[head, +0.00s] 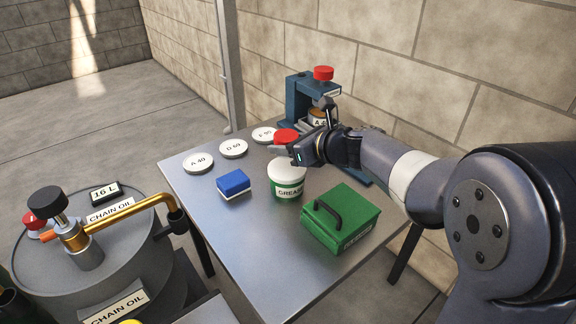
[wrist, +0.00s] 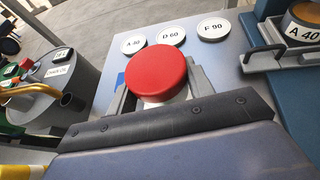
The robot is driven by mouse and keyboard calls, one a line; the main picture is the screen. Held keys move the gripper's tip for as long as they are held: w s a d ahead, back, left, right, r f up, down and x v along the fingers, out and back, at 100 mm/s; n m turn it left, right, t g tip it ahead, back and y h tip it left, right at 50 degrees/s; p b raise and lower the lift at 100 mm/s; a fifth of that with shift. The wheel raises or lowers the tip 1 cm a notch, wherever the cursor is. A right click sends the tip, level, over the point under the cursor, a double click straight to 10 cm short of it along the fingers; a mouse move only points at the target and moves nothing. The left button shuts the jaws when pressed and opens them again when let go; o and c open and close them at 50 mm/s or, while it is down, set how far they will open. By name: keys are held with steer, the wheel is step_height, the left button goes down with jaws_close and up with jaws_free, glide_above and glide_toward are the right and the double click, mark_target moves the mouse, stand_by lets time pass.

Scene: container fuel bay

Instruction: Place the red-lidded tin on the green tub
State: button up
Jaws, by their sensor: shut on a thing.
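The red-lidded tin (head: 285,135) is held in my gripper (head: 286,148), above the table. In the wrist view its round red lid (wrist: 156,73) faces up, with a pale strip of its side below, between the two fingers (wrist: 160,95). The green tub (head: 288,190) stands upright on the table, with a white lid and a GREASE label. In the head view the tin and fingers appear just above and behind the tub's lid. I cannot tell how large the gap is. The tub is hidden in the wrist view.
White discs A 40 (head: 198,162), D 60 (head: 233,148) and F 90 (head: 264,134) lie on the metal table (head: 200,200). A blue box (head: 233,184) and a green case (head: 342,218) flank the tub. A blue press (head: 299,98) stands behind. A drum (head: 130,262) is left.

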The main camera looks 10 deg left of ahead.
mark_target(288, 168)
steer(key=shift+f+b, duration=1.15)
steer(key=shift+f, duration=1.1)
steer(key=shift+f, duration=0.15)
steer(key=o, duration=1)
steer(key=shift+d+r, duration=0.15)
steer(key=shift+r, duration=0.2)
steer(key=p+v, duration=0.3)
steer(key=v, duration=0.8)
steer(key=shift+s+d+p, duration=0.2)
steer(key=shift+s+p, duration=0.1)
